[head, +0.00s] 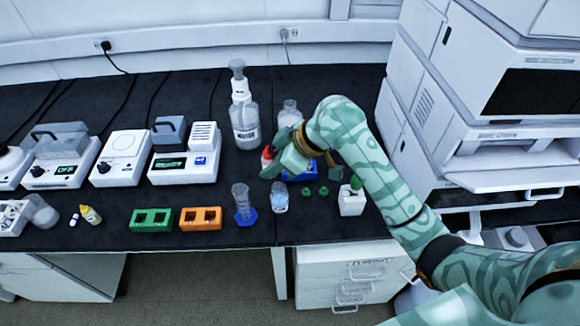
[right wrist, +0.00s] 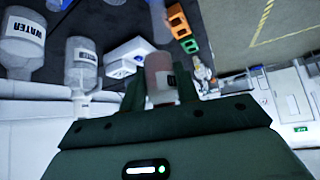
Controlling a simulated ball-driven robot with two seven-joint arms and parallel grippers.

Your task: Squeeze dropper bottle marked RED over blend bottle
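The red dropper bottle (head: 267,158) shows beside my right gripper (head: 274,165), partly hidden by it. In the right wrist view, a reddish bottle (right wrist: 158,72) with a dark label patch is between the two fingers of my right gripper (right wrist: 161,88), which look closed on it. It is held over the bench, left of the blue tray. A small clear bottle with a pale blue label (head: 280,201), perhaps the blend bottle, stands below and right of the gripper; its lettering is too small to read. My left gripper is not in view.
A cylinder on a blue base (head: 242,203) stands beside the small bottle. Orange (head: 201,218) and green (head: 151,220) racks lie left. Large wash bottle (head: 243,115), a clear bottle (head: 289,113), a blue tray (head: 300,171) and a white green-capped bottle (head: 352,198) are nearby.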

